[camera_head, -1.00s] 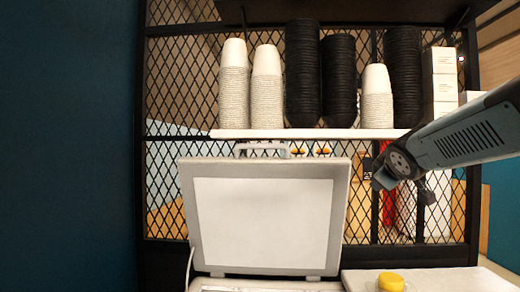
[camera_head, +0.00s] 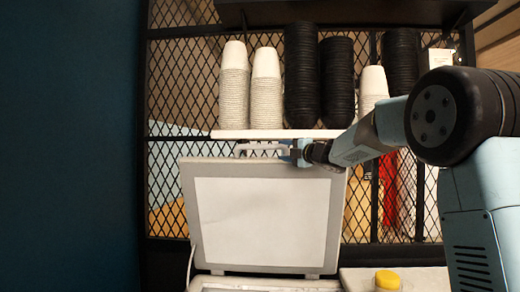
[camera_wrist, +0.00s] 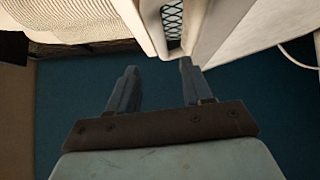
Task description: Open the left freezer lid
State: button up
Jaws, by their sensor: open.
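The freezer lid (camera_head: 262,220) stands raised, nearly upright, with its pale inner panel facing me in the head view. A light handle (camera_head: 262,147) sits at its top edge. My gripper (camera_head: 297,152) is at the right end of this handle, near the lid's top edge. In the wrist view my gripper (camera_wrist: 158,72) has its two fingers apart, with nothing seen between them. The lid's pale edge and handle (camera_wrist: 150,25) lie just beyond the fingertips. I cannot tell whether the fingers touch it.
A black mesh screen (camera_head: 168,100) stands behind. A yellow cap (camera_head: 387,279) is at the lower right. A dark blue wall (camera_head: 65,150) fills the left.

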aim_at(264, 148)
jog(key=x, duration=1.3)
jog(key=shift+f, duration=0.1)
grip_shut()
